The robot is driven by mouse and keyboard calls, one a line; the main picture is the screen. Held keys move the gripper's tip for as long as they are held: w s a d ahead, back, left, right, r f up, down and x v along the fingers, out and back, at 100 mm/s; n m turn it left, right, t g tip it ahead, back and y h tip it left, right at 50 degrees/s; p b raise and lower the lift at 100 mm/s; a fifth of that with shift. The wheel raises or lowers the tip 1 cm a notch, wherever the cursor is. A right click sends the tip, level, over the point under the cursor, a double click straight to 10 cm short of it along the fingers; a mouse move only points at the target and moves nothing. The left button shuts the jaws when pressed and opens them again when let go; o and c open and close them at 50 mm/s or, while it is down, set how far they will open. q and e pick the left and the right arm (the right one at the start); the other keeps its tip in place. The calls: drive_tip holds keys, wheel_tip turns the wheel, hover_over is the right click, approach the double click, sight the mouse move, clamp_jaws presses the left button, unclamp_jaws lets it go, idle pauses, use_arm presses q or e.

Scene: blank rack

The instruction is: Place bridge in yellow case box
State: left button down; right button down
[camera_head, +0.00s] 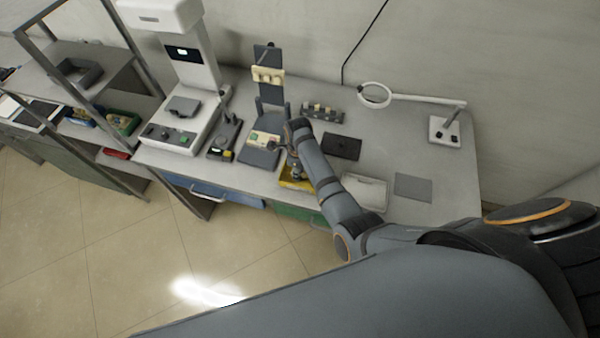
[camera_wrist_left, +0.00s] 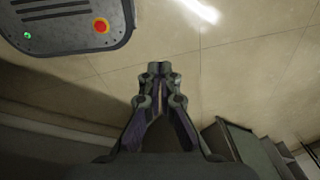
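The yellow case box (camera_head: 287,184) is at the front edge of the workbench in the head view, partly covered by my right arm. My right gripper (camera_head: 296,174) points down at the box, at or just above it. Its fingers are too small and covered to show whether they are open, shut or holding something. I cannot make out the bridge; it may be hidden by the gripper or arm. My left gripper is outside the head view. In the left wrist view my left gripper (camera_wrist_left: 158,72) has its fingertips together with nothing visible between them, above the tiled floor.
The workbench (camera_head: 400,210) holds a tall white machine (camera_head: 185,95), a grey fixture (camera_head: 262,150), a dark block (camera_head: 342,146), a pale tray (camera_head: 365,190) and a ring lamp (camera_head: 375,95). A shelf rack (camera_head: 110,85) stands left. Bare floor lies in front.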

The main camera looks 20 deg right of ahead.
drive_tip(key=shift+s+a+r, duration=0.1)
drive_tip(key=shift+s, duration=0.05)
drive_tip(key=shift+a, duration=0.15)
drive_tip(key=shift+s+a, duration=0.1)
drive_tip(key=c, duration=1.5)
unclamp_jaws()
drive_tip(key=o, duration=0.4)
drive_tip(key=shift+f, duration=0.2)
drive_tip(key=shift+c, duration=0.2)
drive_tip(key=shift+r, duration=0.25)
use_arm(q)
wheel_tip(320, 180, up, 10)
drive_tip(key=a+p, duration=0.1)
drive_tip(key=p, duration=0.8)
drive_tip(key=shift+s+a+f+p, duration=0.2)
drive_tip(key=shift+s+a+p, duration=0.1)
drive_tip(key=shift+s, duration=0.1)
use_arm(e)
wheel_tip(320, 180, up, 12)
